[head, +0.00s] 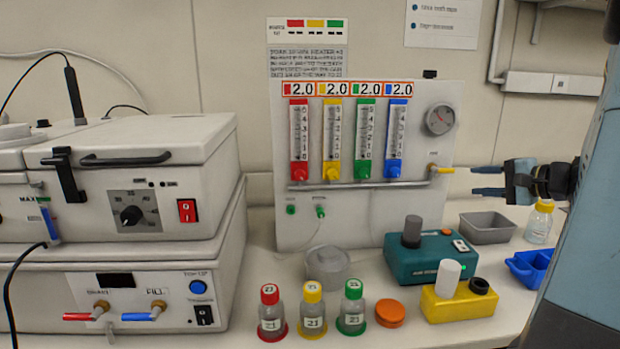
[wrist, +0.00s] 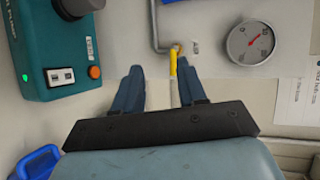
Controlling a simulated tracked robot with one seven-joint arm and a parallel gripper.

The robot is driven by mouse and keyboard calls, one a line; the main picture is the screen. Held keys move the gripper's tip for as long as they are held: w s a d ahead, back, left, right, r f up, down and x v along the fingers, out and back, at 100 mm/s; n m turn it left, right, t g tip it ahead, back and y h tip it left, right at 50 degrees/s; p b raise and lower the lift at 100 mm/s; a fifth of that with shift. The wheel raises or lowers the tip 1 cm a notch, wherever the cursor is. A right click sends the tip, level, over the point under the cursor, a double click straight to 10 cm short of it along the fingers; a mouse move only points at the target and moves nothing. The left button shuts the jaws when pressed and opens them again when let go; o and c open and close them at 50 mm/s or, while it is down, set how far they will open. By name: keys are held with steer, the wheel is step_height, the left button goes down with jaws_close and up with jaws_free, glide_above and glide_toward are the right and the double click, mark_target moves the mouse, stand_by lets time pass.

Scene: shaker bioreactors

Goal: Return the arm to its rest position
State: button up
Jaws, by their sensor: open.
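My gripper (head: 473,181) is open and empty in the head view, in front of the right side of the flow-meter panel (head: 368,95). Its two blue fingers point left toward the yellow valve handle (head: 442,170), with a small gap in between in this view. In the wrist view, my gripper (wrist: 159,68) has its fingers spread apart, and the yellow handle (wrist: 173,62) shows close to the right fingertip. I cannot tell the exact depth between them. My arm stands along the right edge of the head view.
A teal pump (head: 430,258), a yellow block (head: 458,303), a grey tray (head: 488,228) and a blue rack (head: 530,268) stand below the gripper. Several capped bottles line the front, with an orange lid (head: 390,312). A shaker (head: 120,190) fills the left. A gauge (head: 439,119) is on the panel.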

steer(key=s+a+f+n+g, duration=0.1)
steer(key=s+a+n+g, duration=0.25)
steer(key=a, duration=0.45)
steer(key=s+a+f+n+g, duration=0.15)
steer(key=s+a+g, duration=0.25)
steer(key=a, duration=0.5)
steer(key=s+a+r+n+h, duration=0.1)
steer(key=s+a+n+h, duration=0.2)
steer(key=s+n+h, duration=0.4)
steer(key=shift+s+a+r+h, duration=0.15)
steer(key=shift+s+r+h, duration=0.15)
steer(key=shift+s, duration=2.95)
steer(key=shift+t, duration=0.25)
